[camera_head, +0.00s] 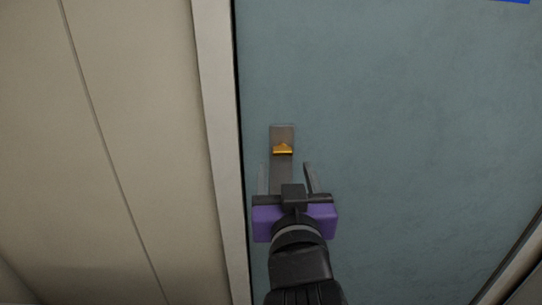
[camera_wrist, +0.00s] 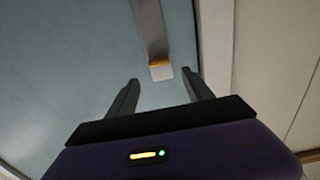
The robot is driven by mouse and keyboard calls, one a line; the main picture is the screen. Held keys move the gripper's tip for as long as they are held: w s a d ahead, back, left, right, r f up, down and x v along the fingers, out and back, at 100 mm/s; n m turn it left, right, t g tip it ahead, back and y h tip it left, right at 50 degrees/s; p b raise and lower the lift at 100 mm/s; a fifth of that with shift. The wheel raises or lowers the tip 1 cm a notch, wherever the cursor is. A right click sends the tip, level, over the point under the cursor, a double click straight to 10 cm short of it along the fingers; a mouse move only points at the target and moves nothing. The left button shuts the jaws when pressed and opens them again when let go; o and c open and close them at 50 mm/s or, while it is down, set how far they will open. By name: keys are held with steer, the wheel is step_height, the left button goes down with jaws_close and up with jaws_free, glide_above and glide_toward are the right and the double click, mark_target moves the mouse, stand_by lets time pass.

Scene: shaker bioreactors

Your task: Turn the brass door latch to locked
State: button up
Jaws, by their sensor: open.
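The brass latch (camera_head: 283,149) sits near the top of a narrow grey metal plate (camera_head: 282,132) on the blue-grey door (camera_head: 400,130). In the head view its brass part looks wider than tall. My gripper (camera_head: 285,166) is open, with its two fingers apart and pointing up toward the latch from just below it in the picture. In the wrist view the brass latch (camera_wrist: 158,64) shows ahead of the gap between my fingertips (camera_wrist: 159,76). Nothing is between the fingers, and I see no contact with the latch.
A pale door frame (camera_head: 219,150) runs along the door's left edge, close to the latch plate. A beige wall (camera_head: 110,140) lies left of it. A blue sign (camera_head: 515,1) shows at the top right. The door surface right of the latch is clear.

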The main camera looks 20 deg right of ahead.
mark_target(283, 153)
steer(key=shift+p+x, duration=1.05)
steer(key=shift+x, duration=2.85)
steer(key=shift+f, duration=0.2)
jaws_close()
